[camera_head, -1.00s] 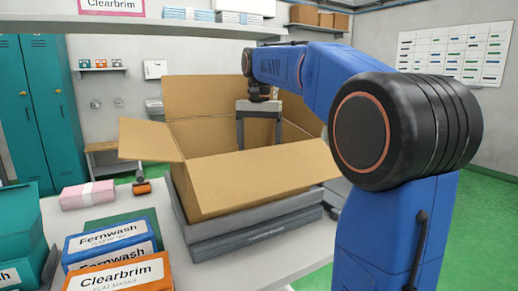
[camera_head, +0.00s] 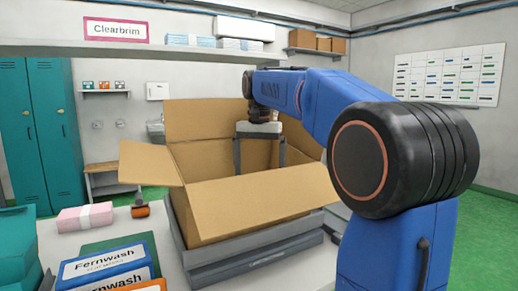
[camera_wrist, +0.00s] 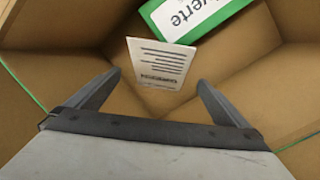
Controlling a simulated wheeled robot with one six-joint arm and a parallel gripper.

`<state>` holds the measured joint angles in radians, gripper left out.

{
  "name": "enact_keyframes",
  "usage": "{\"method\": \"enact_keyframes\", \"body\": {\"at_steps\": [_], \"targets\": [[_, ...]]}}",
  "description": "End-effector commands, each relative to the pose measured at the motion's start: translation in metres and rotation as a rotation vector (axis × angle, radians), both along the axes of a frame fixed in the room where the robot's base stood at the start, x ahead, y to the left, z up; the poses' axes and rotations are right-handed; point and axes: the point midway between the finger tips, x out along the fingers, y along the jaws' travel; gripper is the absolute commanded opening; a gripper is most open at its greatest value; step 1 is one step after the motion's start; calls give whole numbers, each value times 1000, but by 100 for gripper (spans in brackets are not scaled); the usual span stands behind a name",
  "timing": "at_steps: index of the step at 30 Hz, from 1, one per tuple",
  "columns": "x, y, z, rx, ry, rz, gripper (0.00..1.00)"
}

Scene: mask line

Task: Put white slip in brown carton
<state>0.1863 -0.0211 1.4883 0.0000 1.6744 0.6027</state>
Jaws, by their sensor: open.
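The brown carton (camera_head: 255,197) stands open on grey trays on the table, flaps spread outward. My gripper (camera_wrist: 159,82) is open and reaches down into the carton. In the head view its palm and finger tops show above the carton's front flap, and its fingertips are hidden. The white slip (camera_wrist: 160,62), with dark printed lines, is inside the carton beyond and between the open fingers in the wrist view. The fingers are apart from its edges. I cannot tell whether it lies flat or leans. The head view does not show the slip.
A green-edged box with a white label (camera_wrist: 188,14) is also in the carton. A shelf (camera_head: 200,50) spans behind, above the carton.

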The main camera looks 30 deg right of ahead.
Motion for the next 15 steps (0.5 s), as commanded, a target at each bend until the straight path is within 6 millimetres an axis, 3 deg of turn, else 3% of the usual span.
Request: {"method": "enact_keyframes", "body": {"at_steps": [15], "targets": [[1,0,94,0,-1,0,100]]}}
